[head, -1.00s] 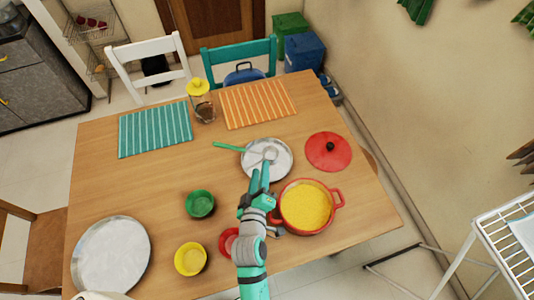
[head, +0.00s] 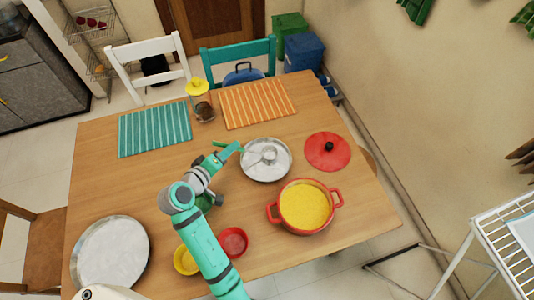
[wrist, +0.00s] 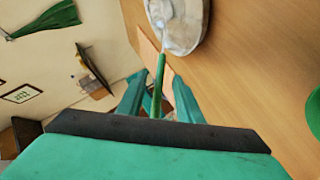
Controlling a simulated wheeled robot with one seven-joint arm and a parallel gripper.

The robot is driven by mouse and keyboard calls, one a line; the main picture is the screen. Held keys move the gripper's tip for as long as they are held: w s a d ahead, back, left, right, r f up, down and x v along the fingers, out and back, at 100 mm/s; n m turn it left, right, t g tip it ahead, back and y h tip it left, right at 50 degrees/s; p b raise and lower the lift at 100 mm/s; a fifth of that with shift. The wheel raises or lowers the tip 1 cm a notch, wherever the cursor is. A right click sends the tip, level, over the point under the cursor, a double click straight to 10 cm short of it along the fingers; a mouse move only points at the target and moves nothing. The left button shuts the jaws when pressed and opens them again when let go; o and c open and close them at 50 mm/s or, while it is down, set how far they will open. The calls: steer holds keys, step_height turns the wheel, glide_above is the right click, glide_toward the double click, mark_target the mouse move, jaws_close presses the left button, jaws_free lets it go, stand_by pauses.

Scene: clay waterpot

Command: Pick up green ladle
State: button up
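The green ladle has a green handle (head: 219,143) and a silver bowl (head: 269,154) that rests on a metal plate (head: 263,174). Its handle points left past the plate's rim. My gripper (head: 229,151) is at the handle, left of the plate. In the wrist view, the green handle (wrist: 158,84) runs between the two fingers of my gripper (wrist: 157,98), with gaps on both sides. The fingers are apart and do not appear to close on it. The handle's near end is hidden behind the gripper body in that view.
A red pot (head: 305,206) with yellow food stands right of my arm, and a red lid (head: 327,151) lies behind it. A red bowl (head: 234,241) and yellow bowl (head: 184,261) are near my arm. A jar (head: 202,105) stands between two placemats. The table's left middle is clear.

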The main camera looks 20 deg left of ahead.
steer(key=shift+x, duration=3.5)
steer(key=shift+d, duration=0.1)
jaws_close()
